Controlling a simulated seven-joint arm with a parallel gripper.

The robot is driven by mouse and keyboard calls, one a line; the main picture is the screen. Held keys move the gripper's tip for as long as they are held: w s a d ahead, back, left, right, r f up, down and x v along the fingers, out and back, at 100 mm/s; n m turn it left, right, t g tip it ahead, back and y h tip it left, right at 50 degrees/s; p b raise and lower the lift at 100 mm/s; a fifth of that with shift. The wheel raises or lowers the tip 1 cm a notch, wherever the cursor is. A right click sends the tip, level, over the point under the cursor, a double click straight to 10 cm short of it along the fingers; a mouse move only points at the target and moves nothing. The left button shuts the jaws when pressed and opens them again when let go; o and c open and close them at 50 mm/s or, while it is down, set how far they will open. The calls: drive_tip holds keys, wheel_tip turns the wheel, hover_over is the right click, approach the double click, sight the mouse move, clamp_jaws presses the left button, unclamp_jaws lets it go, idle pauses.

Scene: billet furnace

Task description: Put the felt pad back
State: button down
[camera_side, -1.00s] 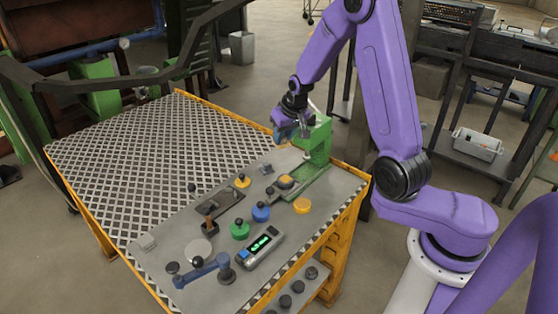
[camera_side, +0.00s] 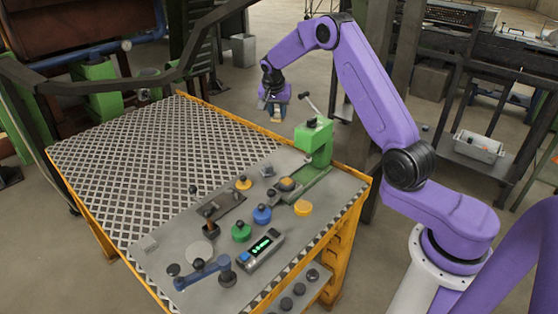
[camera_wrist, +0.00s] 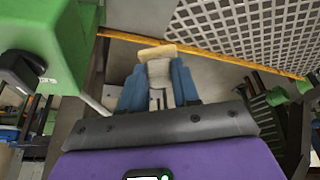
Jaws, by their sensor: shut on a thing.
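My gripper (camera_side: 277,113) is raised in the air near the table's far right edge, up and left of the green press. In the wrist view my gripper (camera_wrist: 158,88) has its blue fingers closed on the sides of a pale, tan-ended piece (camera_wrist: 157,66), which looks like the felt pad. The fingers hide part of it, and in the side view it is only a small tan patch. A flat grey disc (camera_side: 199,252) lies on the table's grey plate at the front left; I cannot tell its material.
The green press (camera_side: 315,145) with a raised lever stands at the plate's right end. Several coloured knobbed pieces, a gauge with a green display (camera_side: 262,249) and a blue arm fixture (camera_side: 205,270) crowd the plate. The lattice part of the table (camera_side: 140,150) is clear.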

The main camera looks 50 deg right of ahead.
drive_tip(key=shift+w+d+m, duration=0.5)
drive_tip(key=shift+d+m, duration=0.1)
drive_tip(key=shift+d, duration=0.05)
wheel_tip(320, 180, down, 18)
drive_tip(key=shift+r, duration=0.1)
drive_tip(key=c, duration=0.8)
unclamp_jaws()
